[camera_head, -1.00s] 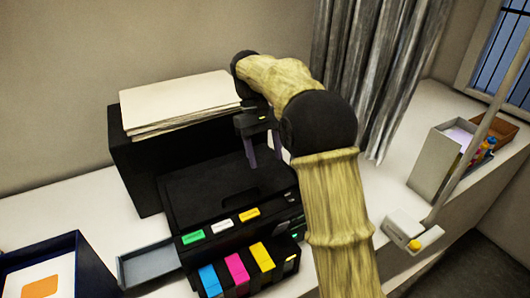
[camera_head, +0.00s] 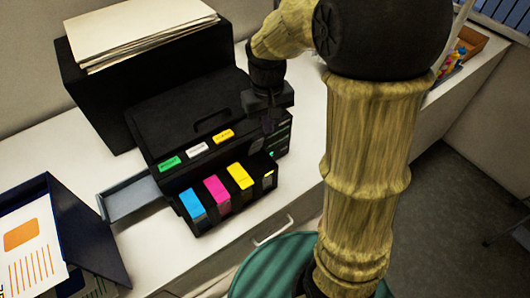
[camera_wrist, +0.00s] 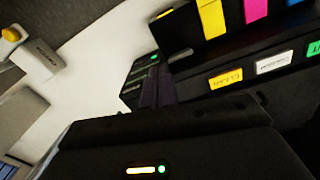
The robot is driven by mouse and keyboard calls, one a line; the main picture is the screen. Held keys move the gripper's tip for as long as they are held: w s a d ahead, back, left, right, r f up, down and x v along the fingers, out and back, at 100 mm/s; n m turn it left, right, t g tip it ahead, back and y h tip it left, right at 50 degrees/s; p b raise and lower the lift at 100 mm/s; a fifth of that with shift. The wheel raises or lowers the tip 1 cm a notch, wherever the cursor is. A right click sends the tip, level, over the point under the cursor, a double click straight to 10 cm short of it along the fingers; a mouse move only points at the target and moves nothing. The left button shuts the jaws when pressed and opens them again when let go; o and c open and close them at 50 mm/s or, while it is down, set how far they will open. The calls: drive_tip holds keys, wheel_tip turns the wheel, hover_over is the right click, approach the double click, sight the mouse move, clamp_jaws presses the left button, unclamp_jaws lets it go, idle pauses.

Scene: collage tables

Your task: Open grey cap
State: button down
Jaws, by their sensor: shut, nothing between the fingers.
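A black printer (camera_head: 185,115) stands on the white counter, with cyan (camera_head: 193,205), magenta (camera_head: 217,190) and yellow (camera_head: 240,177) ink caps along its front. A dark cap (camera_head: 268,178) with a small yellow mark sits right of the yellow one; I cannot tell if this is the grey cap. My gripper (camera_head: 268,122) points down at the printer's right side, behind the dark cap, shut and empty. In the wrist view, its fingers (camera_wrist: 156,92) are close together beside the printer body, and the yellow cap (camera_wrist: 209,18) shows beyond. Whether they touch the printer is unclear.
Green, white and yellow buttons (camera_head: 224,136) sit above the caps. A grey tray (camera_head: 130,197) sticks out at the printer's left. A black box (camera_head: 90,95) topped with paper stands behind. A teal round seat (camera_head: 275,262) is in front.

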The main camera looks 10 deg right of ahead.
drive_tip(key=s+d+f+m+t+b, duration=0.1)
drive_tip(key=s+d+f+t+b, duration=0.1)
drive_tip(key=s+f, duration=0.6)
drive_tip(key=shift+s+d+f+m+t+b, duration=0.2)
drive_tip(key=shift+s+d+m+t+b, duration=0.15)
drive_tip(key=shift+s+d+b, duration=0.4)
drive_tip(key=shift+w+a, duration=0.15)
drive_tip(key=shift+a, duration=0.05)
